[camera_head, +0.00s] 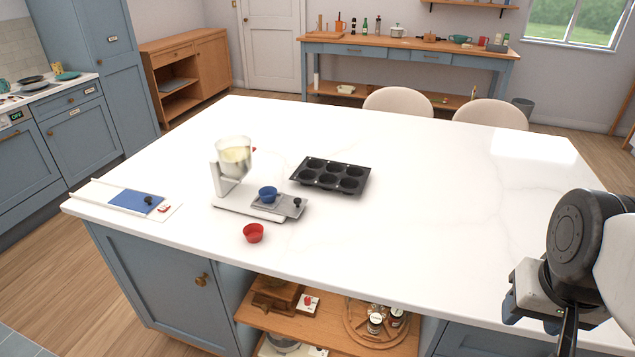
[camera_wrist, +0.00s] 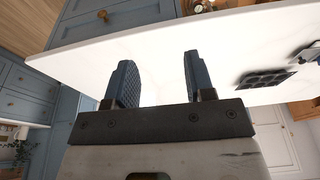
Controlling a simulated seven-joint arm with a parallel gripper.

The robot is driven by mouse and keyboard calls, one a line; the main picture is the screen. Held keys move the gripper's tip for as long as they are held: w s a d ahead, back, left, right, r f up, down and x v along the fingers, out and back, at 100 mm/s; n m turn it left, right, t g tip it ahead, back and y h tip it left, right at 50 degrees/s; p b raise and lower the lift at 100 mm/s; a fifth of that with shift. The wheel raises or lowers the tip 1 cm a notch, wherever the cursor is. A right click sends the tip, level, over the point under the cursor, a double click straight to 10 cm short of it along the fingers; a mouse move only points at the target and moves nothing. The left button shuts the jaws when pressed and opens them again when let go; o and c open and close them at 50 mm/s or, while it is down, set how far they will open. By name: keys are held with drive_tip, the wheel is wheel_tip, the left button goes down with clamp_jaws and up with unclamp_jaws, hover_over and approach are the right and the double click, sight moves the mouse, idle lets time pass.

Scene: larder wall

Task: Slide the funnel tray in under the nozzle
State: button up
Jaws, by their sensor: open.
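A white dispenser (camera_head: 220,180) with a clear bowl of pale yellow content (camera_head: 235,155) stands left of centre on the island in the head view. On its low base, a grey tray with a black knob (camera_head: 290,206) sticks out to the right. A blue cup (camera_head: 268,193) sits on this tray, right of the bowl. I take this as the funnel tray; no funnel is distinguishable, and the nozzle is too small to make out. My gripper (camera_wrist: 158,62) is open and empty, also at the right edge of the head view, far from the dispenser.
A dark muffin tin (camera_head: 331,177) stands right of the dispenser, and a red cup (camera_head: 253,233) in front of it. A blue plate with a black knob (camera_head: 130,201) lies on a white board at left. The island's right half is clear. Two chairs stand behind it.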

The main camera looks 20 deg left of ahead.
drive_tip(key=shift+w+a, duration=0.25)
drive_tip(key=shift+w, duration=0.15)
drive_tip(key=shift+c, duration=1.1)
drive_tip(key=w+a, duration=0.1)
drive_tip(key=w+a+m+y, duration=0.1)
drive_tip(key=w, duration=0.1)
drive_tip(key=w+a+m, duration=0.1)
drive_tip(key=w, duration=0.1)
drive_tip(key=shift+w+a+r+g+y, duration=0.1)
drive_tip(key=shift+w+r+g+y, duration=0.1)
drive_tip(key=shift+r+g+y, duration=0.15)
clamp_jaws()
drive_tip(key=w+a+f+m+g+y, duration=0.1)
drive_tip(key=w+a+f+m, duration=0.3)
drive_tip(key=w+a, duration=0.5)
drive_tip(key=w+a+f+m+g+y, duration=0.1)
drive_tip(key=w+a+f+m+y, duration=0.3)
drive_tip(key=w+a, duration=0.6)
drive_tip(key=w+a+f+m+g+y, duration=0.2)
drive_tip(key=w+a, duration=0.8)
drive_tip(key=w, duration=0.5)
wheel_tip(320, 180, down, 3)
drive_tip(key=m+y, duration=0.1)
drive_tip(key=m, duration=0.2)
drive_tip(key=shift+a, duration=0.25)
drive_tip(key=shift+r, duration=0.1)
